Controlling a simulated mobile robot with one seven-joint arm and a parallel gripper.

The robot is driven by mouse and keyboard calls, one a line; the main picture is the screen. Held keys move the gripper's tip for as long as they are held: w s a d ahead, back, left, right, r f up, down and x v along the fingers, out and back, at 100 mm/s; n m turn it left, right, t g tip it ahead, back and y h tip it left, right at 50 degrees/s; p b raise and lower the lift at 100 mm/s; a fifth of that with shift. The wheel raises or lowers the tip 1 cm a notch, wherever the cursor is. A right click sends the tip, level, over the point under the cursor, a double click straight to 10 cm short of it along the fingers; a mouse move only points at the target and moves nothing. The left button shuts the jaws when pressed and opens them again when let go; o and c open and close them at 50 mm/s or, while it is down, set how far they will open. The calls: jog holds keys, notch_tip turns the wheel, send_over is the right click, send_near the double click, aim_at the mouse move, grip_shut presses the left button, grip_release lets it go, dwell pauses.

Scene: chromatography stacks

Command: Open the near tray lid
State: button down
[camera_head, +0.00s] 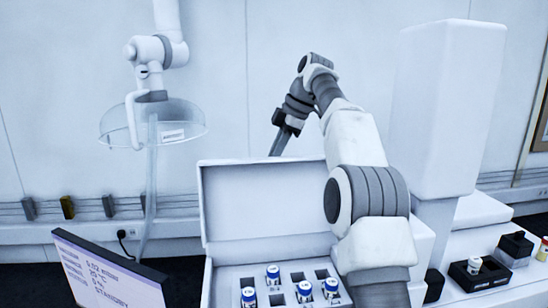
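A white tray (237,298) stands at the bottom centre, with several white-and-blue capped vials (304,291) in its slots. Its lid (262,205) stands raised, roughly upright at the back of the tray, inner face towards me. My gripper (279,147) is above the lid's top edge, its fingers pointing down. The fingers look like one narrow shape from here, so their opening and any contact with the lid cannot be told. My arm hides the right part of the lid and tray.
A screen (105,278) stands at the lower left. A clear hood (153,122) hangs at the upper left. A tall white column (447,105) rises right of my arm. Small black holders (478,273) sit on the right bench. Free air lies left of my gripper.

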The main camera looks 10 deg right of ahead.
jog(key=shift+w+r, duration=0.2)
dwell(0.4)
jog(key=c, duration=0.8)
grip_release()
jog(key=shift+c, duration=0.2)
jog(key=shift+f, duration=0.1)
jog(key=shift+s, duration=0.1)
